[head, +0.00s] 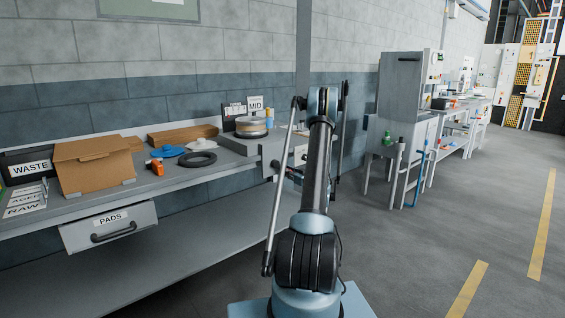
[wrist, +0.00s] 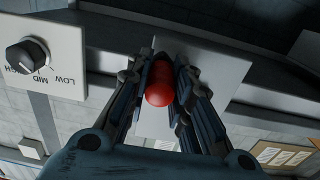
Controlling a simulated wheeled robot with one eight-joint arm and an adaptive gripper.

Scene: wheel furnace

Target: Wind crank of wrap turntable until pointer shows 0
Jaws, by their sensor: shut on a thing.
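A pale plate (wrist: 205,75) lies behind the handle. In the head view, my arm hides the crank and most of the gripper. A dial card (head: 235,110) stands behind the turntable, but I cannot read its pointer.
A black knob (wrist: 26,56) marked LOW, MID and HIGH is beside the gripper in the wrist view. A cardboard box (head: 95,165), an orange bottle (head: 157,167) and a black ring (head: 197,159) lie left on the bench. The floor at right is clear.

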